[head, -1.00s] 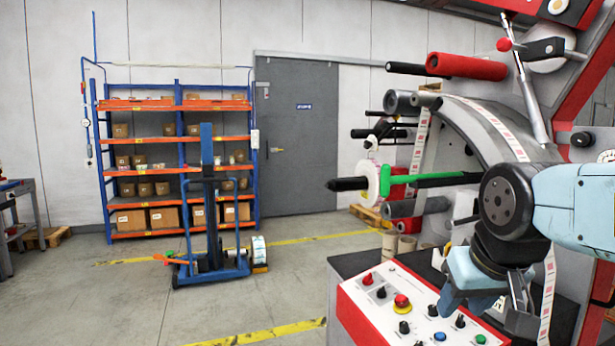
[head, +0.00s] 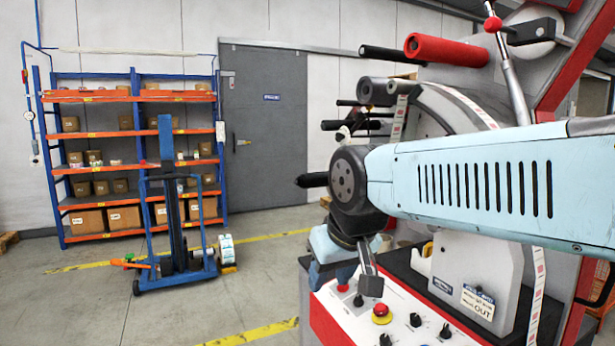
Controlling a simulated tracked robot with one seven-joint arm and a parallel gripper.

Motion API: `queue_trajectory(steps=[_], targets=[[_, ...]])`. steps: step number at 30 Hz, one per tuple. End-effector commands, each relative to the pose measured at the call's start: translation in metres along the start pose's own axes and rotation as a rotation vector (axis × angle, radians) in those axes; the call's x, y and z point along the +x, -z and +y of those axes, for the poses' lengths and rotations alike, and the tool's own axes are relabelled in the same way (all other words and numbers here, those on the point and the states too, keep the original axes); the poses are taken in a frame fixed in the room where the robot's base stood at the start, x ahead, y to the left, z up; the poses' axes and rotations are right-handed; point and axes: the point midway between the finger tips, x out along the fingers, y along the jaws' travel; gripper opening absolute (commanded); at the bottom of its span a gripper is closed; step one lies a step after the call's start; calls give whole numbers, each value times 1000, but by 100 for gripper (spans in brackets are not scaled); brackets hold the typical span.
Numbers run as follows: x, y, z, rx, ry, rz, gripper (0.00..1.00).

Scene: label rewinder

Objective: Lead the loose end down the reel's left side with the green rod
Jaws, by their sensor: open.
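A white label strip with red marks (head: 400,118) hangs at the left of the big grey curved reel part (head: 432,105). It also shows lower right as a strip (head: 538,300) running down the machine front. Where its loose end lies I cannot tell. Only a black tip (head: 312,180), seemingly the end of the green rod, shows left of my arm's joint; the green part and the small white disc are hidden behind my arm. My gripper (head: 343,281) is open, pointing down above the control panel, below and left of the strip. I see nothing between its fingers.
The red-edged control panel (head: 382,338) with knobs and a red stop button lies under my gripper. Red and black rollers (head: 460,50) jut out above. A blue lift cart (head: 172,220) and orange-blue shelving (head: 135,165) stand left. Open floor lies between.

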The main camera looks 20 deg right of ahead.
Motion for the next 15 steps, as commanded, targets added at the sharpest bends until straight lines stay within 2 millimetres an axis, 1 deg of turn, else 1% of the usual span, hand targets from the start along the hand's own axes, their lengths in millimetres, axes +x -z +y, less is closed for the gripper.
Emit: queue_trajectory(steps=[2,6,7,9,11,15], targets=[[0,0,0,0,0,0,44],[1,2,3,-34,-18,-21,57],[2,3,5,-54,-30,-34,57],[5,6,0,-124,-69,-78,57],[7,11,6,-210,-115,-131,57],[13,28,32,-460,-245,-302,57]])
